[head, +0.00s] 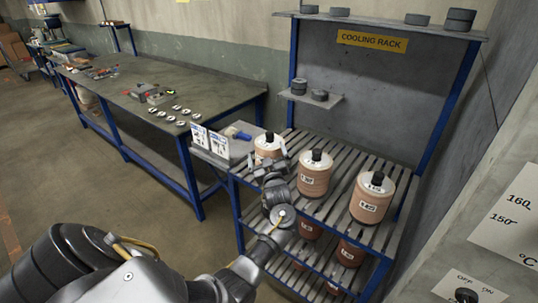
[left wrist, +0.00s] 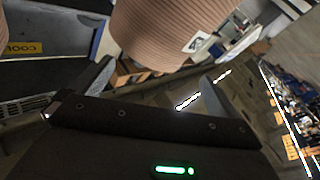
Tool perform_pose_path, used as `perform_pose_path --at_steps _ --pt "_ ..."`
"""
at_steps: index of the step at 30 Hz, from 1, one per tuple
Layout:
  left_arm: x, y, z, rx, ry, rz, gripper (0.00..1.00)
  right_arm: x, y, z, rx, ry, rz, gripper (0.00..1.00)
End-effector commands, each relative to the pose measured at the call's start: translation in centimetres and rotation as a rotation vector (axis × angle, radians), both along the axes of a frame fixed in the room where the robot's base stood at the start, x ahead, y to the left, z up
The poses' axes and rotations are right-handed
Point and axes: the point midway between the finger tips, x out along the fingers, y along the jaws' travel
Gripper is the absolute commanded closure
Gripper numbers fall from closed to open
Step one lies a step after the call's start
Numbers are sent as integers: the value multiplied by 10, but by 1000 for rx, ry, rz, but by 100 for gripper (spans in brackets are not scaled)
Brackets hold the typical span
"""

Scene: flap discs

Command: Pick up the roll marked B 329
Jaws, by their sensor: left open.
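Three pinkish-brown ribbed rolls with black tops and white labels stand upright on the rack's upper slatted shelf: a left roll (head: 266,144), a middle roll (head: 314,174) and a right roll (head: 371,198). The labels are too small for me to read surely, so I cannot tell which is B 329. My left gripper (head: 270,164) is open at the left roll, hiding its lower part. In the left wrist view, a roll (left wrist: 165,32) stands just beyond the open fingers (left wrist: 152,80), with part of a label at its right edge. I cannot tell whether they touch it. My right gripper is out of view.
The blue-framed cooling rack (head: 290,206) holds more rolls (head: 350,252) on lower shelves and dark discs (head: 320,95) on a small ledge. A side shelf with cards (head: 219,142) adjoins its left. A long workbench (head: 190,90) stands farther left. A control panel (head: 510,220) is at right.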

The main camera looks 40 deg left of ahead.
Motion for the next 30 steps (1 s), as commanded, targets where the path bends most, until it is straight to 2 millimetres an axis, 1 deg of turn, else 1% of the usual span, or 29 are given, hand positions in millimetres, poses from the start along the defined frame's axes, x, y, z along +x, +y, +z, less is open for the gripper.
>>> perform_pose_path --at_steps 5,10,14,16,19,27,28,30 --pt "2 2 1 -1 0 -1 0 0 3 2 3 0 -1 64" --pt "15 14 8 2 2 -1 0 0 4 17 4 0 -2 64" --pt "27 25 8 1 2 0 0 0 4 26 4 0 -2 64" --pt "33 31 8 2 2 1 0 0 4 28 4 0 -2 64" --pt "37 36 7 0 1 0 0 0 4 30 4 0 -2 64" --pt "39 37 6 -1 0 -1 0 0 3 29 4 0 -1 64" --pt "39 37 6 -1 0 -1 3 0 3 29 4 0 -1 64" --pt "39 37 6 -1 0 -1 12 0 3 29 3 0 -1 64"
